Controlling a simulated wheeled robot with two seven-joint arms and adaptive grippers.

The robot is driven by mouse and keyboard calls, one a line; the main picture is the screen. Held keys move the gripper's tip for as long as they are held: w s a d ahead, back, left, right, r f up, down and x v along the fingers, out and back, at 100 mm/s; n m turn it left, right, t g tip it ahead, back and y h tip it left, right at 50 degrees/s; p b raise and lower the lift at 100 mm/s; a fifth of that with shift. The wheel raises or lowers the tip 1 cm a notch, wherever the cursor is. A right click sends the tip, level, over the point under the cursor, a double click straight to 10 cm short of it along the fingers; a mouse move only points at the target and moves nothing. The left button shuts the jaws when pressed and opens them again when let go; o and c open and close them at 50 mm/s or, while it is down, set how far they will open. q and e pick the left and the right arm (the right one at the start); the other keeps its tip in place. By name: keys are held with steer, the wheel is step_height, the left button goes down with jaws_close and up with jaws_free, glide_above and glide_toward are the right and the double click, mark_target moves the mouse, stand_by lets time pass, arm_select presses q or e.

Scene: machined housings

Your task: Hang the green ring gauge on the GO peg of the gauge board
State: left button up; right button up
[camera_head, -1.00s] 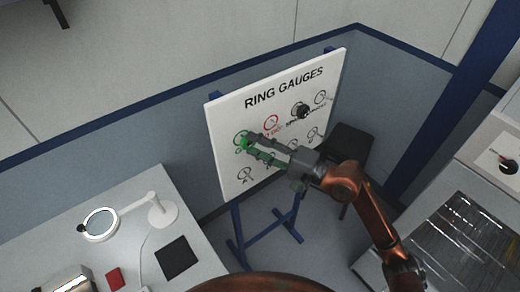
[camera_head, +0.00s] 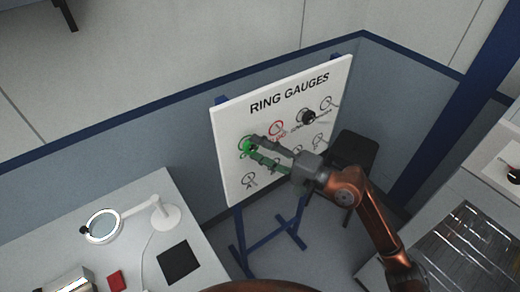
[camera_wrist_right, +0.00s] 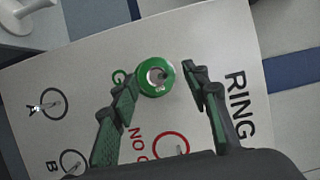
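The green ring gauge (camera_head: 247,147) is at the upper left of the white gauge board (camera_head: 234,183), at the green GO mark. In the right wrist view the ring (camera_wrist_right: 144,84) faces me with a metal peg showing in its hole, so it sits around the GO peg. My right gripper (camera_head: 256,150) reaches in from the right. The GO lettering is partly hidden by a finger. My left gripper is not in view.
A red NO GO circle (camera_head: 277,128) and a black round part (camera_head: 308,117) are close by on the board. Further pegs with circles (camera_head: 249,179) line the lower row. A table with a ring lamp (camera_head: 103,226) stands left, a dark chair (camera_head: 357,150) behind the arm.

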steer(key=shift+o, duration=1.4)
